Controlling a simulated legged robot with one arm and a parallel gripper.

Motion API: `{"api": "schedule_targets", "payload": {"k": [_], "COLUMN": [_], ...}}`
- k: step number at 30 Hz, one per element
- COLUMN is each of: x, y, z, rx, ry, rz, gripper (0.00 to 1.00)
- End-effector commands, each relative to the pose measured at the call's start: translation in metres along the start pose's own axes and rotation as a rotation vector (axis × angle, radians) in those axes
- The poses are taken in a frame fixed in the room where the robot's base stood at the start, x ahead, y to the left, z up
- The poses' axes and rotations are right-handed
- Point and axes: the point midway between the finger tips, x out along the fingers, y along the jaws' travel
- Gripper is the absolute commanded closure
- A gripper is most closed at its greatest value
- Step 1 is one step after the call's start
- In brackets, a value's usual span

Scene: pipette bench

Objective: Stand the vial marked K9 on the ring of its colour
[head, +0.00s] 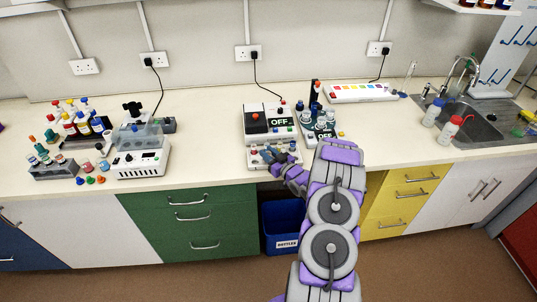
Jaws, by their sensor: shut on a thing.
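My gripper (269,154) is over the white front part (262,165) of a bench device, right of the picture's middle-left. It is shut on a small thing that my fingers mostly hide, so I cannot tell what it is. Small vials with coloured caps stand in a grey rack (52,171) at the left. No K9 mark is readable at this size. I cannot make out a clear coloured ring. Small coloured spots show on the device around my gripper.
A white device marked OFF with a red block (256,120) stands behind my gripper. A white box with a colour strip (361,92) lies at the back. A white instrument (140,162) stands left. Bare counter (205,150) lies between.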

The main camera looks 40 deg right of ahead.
Motion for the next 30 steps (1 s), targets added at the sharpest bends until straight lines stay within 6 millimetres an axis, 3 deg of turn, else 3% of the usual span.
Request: {"api": "schedule_targets", "payload": {"k": [11, 12, 19, 30], "x": [0.0001, 0.0001, 0.0002, -0.0042], "y": [0.0001, 0.0000, 0.0000, 0.0011], "z": [0.0038, 0.0031, 0.0028, 0.0029], "rx": [-0.002, -0.002, -0.002, -0.002], "ry": [0.001, 0.001, 0.001, 0.001], "rz": [0.000, 0.000, 0.000, 0.003], "gripper": [1.00, 0.66, 0.44, 0.44]}}
